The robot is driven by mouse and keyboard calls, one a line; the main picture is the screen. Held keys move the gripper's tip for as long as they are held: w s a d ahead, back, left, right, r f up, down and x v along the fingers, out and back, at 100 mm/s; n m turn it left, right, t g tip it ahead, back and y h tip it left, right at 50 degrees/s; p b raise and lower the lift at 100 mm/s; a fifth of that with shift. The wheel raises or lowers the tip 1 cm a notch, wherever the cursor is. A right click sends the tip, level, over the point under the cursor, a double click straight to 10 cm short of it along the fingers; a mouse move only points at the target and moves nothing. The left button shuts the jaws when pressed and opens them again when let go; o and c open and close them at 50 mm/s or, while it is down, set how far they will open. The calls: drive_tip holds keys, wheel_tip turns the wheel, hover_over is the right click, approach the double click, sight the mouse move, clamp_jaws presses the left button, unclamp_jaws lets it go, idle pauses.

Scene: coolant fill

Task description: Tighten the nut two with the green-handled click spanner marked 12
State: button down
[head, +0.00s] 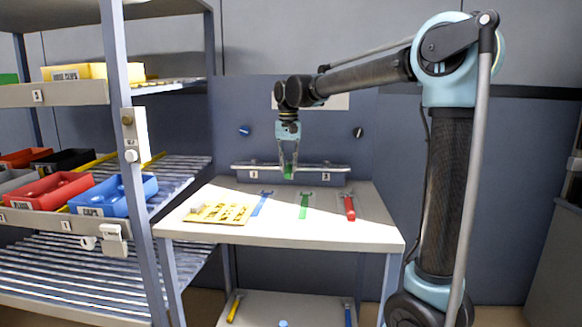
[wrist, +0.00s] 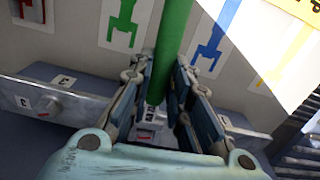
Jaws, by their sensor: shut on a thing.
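My gripper (head: 289,165) is shut on the green-handled spanner (head: 289,173), above the back of the workbench. In the wrist view its green handle (wrist: 174,45) runs between the fingers and out of the top of the picture. The mark on the spanner is not readable, and its head is hidden. Behind the bench top runs a pipe rail (head: 240,167) with numbered plates. In the wrist view a round fitting (wrist: 52,106), possibly a nut, sits on the rail beside numbered labels. I cannot tell which fitting is nut two.
Spanner shapes in blue (head: 262,203) and green (head: 304,205) lie on the bench top (head: 285,232); a red spanner (head: 349,207) is at right. A rack with red and blue bins (head: 112,195) stands left of the bench.

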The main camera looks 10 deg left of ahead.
drive_tip(key=shift+a+m, duration=0.4)
idle(0.3)
drive_tip(key=shift+a+m, duration=0.5)
drive_tip(key=shift+m, duration=0.1)
drive_tip(key=shift+a+m, duration=0.35)
drive_tip(key=shift+m, duration=0.05)
drive_tip(key=shift+a+m, duration=0.3)
drive_tip(key=shift+m, duration=0.1)
drive_tip(key=shift+w+a, duration=0.1)
idle(0.4)
